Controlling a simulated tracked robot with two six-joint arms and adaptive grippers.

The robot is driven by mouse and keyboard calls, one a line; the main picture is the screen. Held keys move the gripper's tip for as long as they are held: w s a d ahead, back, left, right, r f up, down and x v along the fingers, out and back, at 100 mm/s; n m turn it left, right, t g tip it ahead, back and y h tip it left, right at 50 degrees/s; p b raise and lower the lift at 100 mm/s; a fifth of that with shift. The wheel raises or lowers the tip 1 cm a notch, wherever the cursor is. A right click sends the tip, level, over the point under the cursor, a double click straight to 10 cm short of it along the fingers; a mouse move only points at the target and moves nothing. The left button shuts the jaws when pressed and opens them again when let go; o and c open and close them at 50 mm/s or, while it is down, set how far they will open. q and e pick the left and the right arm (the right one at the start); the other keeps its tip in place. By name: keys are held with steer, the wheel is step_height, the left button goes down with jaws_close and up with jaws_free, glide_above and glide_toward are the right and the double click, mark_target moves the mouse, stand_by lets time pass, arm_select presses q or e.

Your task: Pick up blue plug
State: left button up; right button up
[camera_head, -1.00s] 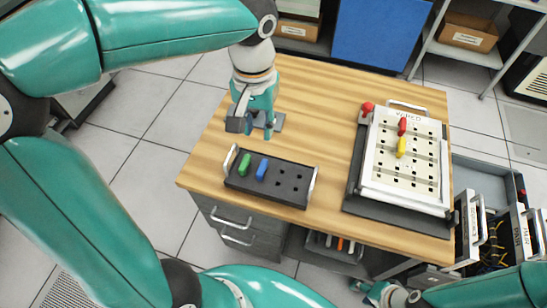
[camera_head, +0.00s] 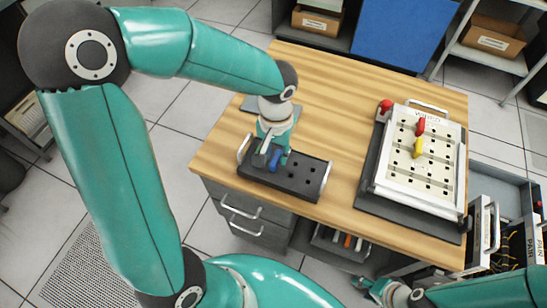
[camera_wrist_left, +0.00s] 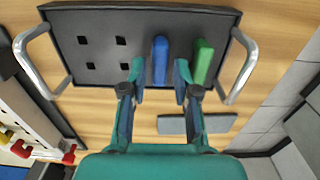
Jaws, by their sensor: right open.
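The blue plug (camera_head: 275,158) stands in the black holder (camera_head: 306,176), and it also shows in the left wrist view (camera_wrist_left: 160,62). My left gripper (camera_head: 277,154) is over the holder. In the left wrist view its fingertips (camera_wrist_left: 160,72) are apart, one on each side of the blue plug, with gaps visible. The green plug (camera_wrist_left: 204,62) stands beside the blue one, just outside the right-hand finger; my left gripper largely hides it in the head view. My right gripper (camera_head: 373,290) is open and empty at the bottom, below the table's front edge.
The holder has a metal handle (camera_head: 325,181) at each end and several empty holes. A white perforated panel (camera_head: 400,178) with a red plug (camera_head: 421,126) and a yellow plug (camera_head: 418,148) lies at the right. A grey plate (camera_wrist_left: 190,124) lies near the holder.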

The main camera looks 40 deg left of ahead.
arm_select(q)
steer(key=shift+f, duration=1.35)
jaws_close()
steer(key=shift+r, duration=0.1)
step_height(320, 180, up, 19)
steer(key=p, duration=0.1)
step_height(320, 180, up, 6)
steer(key=p, duration=0.5)
glide_above(276, 157)
